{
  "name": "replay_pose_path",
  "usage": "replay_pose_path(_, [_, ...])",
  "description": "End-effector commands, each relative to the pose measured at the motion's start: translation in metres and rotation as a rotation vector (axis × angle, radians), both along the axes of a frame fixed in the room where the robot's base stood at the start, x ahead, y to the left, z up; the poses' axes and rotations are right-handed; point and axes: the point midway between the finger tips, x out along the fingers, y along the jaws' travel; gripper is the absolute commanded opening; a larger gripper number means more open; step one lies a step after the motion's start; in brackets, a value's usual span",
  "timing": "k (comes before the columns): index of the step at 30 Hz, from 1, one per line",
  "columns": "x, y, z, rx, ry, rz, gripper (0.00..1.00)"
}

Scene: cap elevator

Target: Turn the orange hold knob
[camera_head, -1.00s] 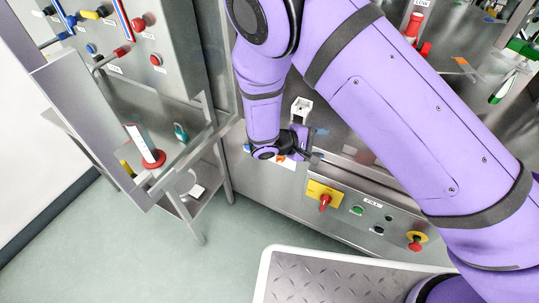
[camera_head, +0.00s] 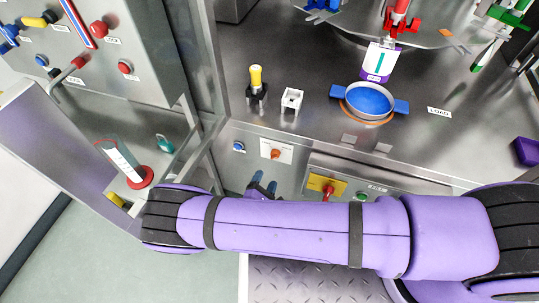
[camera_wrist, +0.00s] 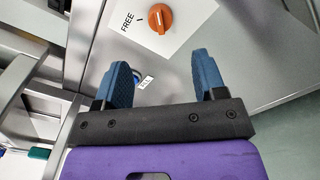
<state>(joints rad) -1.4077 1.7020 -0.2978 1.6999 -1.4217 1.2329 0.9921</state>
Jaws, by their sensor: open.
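The orange hold knob (camera_wrist: 160,18) sits on a white plate marked "FREE" on the steel front panel. In the head view the knob (camera_head: 276,154) is on the upper front panel, right of a blue button. My gripper (camera_wrist: 166,75) has two blue fingers held wide apart with nothing between them. In the wrist view the knob lies beyond the fingertips, roughly centred between them and apart from both. In the head view my gripper (camera_head: 263,180) is just below the knob's plate, mostly hidden behind my forearm.
A blue button (camera_head: 239,147) is left of the knob. A red switch on a yellow plate (camera_head: 327,187) and a green button are to the right. Above, the steel worktop holds a yellow-topped plunger (camera_head: 256,82), a white bracket (camera_head: 292,100) and a blue bowl (camera_head: 369,101).

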Motion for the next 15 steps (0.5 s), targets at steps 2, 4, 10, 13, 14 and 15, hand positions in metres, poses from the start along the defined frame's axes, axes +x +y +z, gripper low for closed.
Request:
replay_pose_path(2, [0.005, -0.002, 0.0, 0.0, -0.001, 0.001, 0.64])
replay_pose_path(4, [0.012, -0.004, 0.0, 0.001, -0.001, -0.001, 0.64])
replay_pose_path(10, [0.043, -0.016, 0.0, 0.001, -0.001, -0.002, 0.64])
replay_pose_path(13, [0.06, -0.022, 0.0, 0.001, -0.001, -0.002, 0.64])
replay_pose_path(14, [0.065, -0.024, 0.0, 0.001, -0.001, -0.002, 0.64])
replay_pose_path(15, [0.071, -0.026, 0.0, 0.001, 0.0, -0.001, 0.64])
